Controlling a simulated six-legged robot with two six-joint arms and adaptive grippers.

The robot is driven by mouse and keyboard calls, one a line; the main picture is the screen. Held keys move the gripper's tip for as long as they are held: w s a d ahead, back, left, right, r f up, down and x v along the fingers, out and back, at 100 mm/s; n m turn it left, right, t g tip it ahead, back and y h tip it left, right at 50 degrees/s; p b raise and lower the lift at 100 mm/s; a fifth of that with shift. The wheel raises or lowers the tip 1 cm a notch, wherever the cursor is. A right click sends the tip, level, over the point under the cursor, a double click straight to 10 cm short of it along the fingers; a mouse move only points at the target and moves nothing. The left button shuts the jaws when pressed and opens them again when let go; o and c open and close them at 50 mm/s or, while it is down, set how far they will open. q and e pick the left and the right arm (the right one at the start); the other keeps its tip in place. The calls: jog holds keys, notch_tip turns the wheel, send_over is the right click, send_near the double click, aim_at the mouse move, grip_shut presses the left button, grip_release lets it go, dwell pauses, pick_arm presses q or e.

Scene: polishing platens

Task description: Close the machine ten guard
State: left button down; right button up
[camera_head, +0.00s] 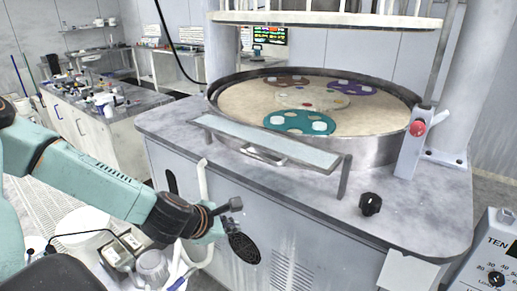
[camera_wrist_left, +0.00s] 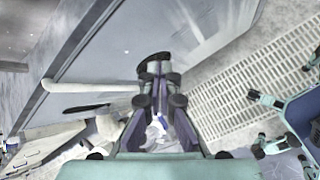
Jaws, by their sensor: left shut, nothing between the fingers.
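The machine marked TEN by its control box (camera_head: 493,250) has a round platen in a metal basin (camera_head: 385,150). A white barred guard (camera_head: 330,18) is raised above the basin, with a clear gap below it; its top is cut off by the frame edge. My left gripper (camera_head: 236,204) is in front of the machine's cabinet, below the worktop edge and well away from the guard. In the left wrist view, its fingers (camera_wrist_left: 160,65) are together and empty, near the cabinet's side. My right gripper is not in view.
A pale flat shelf (camera_head: 265,145) crosses the basin's front. A red button (camera_head: 417,128) is on the bracket at right, and a black knob (camera_head: 370,204) is on the worktop. A white pipe (camera_head: 203,180) runs down beside my gripper. Grated floor (camera_wrist_left: 265,75) lies alongside the cabinet.

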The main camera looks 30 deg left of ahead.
pick_arm(q)
notch_tip(320, 180, up, 11)
jog(key=w+n+t+p, duration=0.2)
jog(key=w+n+p, duration=0.1)
jog(key=n+p, duration=0.3)
pick_arm(e)
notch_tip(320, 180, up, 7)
jog(key=b, duration=0.1)
pick_arm(q)
jog(key=w+f+n+b, duration=0.2)
jog(key=w+f+b, duration=0.3)
jog(key=w+b, duration=0.7)
jog(key=shift+s+a+r+b, duration=0.15)
jog(key=shift+s+r, duration=0.2)
jog(key=shift+r, duration=0.35)
jog(key=shift+s+r+b, duration=0.2)
jog(key=shift+s+r, duration=0.2)
jog(key=shift+r, duration=0.35)
jog(key=shift+s+a+r+b, duration=0.15)
jog(key=shift+s+r, duration=0.2)
jog(key=shift+r, duration=0.35)
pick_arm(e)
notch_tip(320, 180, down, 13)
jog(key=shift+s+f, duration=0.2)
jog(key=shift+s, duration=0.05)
